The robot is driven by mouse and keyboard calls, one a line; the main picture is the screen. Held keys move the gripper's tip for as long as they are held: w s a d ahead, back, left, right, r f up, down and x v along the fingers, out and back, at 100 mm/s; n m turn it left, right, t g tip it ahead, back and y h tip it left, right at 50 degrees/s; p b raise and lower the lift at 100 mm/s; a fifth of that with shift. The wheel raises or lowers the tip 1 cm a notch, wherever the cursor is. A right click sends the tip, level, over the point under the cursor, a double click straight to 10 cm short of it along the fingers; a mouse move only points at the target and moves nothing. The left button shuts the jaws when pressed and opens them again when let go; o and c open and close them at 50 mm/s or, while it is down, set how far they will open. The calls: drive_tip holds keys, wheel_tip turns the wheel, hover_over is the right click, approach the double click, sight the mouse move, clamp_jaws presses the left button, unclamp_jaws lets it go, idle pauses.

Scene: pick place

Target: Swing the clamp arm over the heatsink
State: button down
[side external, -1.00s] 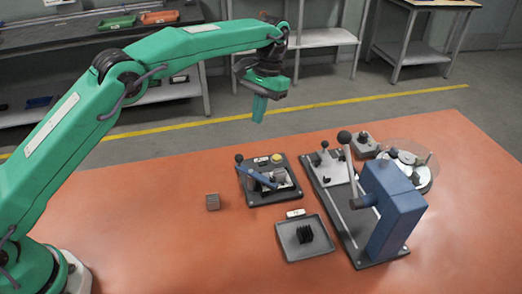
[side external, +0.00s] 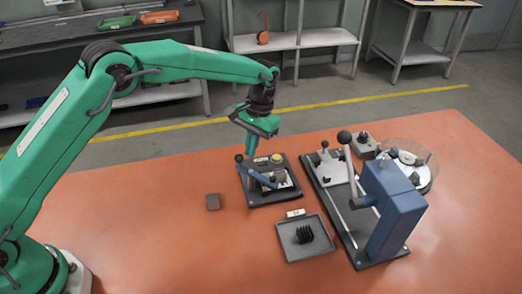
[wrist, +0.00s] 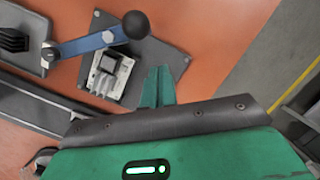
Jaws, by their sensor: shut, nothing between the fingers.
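The clamp arm (side external: 258,175) is a blue bar with a black ball knob, on a dark fixture plate (side external: 262,200). In the wrist view, the blue bar (wrist: 88,43) runs from its pivot at left to the knob, along one edge of a pale board (wrist: 112,88). My gripper (side external: 250,152) is shut and empty, pointing down close above the fixture near the knob. Its fingers (wrist: 158,85) show beside the board; contact with the knob cannot be told.
A grey tray (side external: 290,252) with a black finned piece (side external: 304,234) stands in front of the fixture. A blue lever press (side external: 388,215) stands at right, with a round machine behind. The orange table is clear at left.

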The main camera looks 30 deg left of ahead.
drive_tip(key=shift+s+a, duration=0.1)
drive_tip(key=shift+s, duration=1.35)
drive_tip(key=shift+s+a+n, duration=0.25)
drive_tip(key=shift+s+n, duration=0.05)
drive_tip(key=shift+n, duration=0.4)
drive_tip(key=shift+s+a, duration=0.1)
drive_tip(key=shift+s, duration=0.15)
drive_tip(key=shift+s+a, duration=0.25)
drive_tip(key=shift+s, duration=1.4)
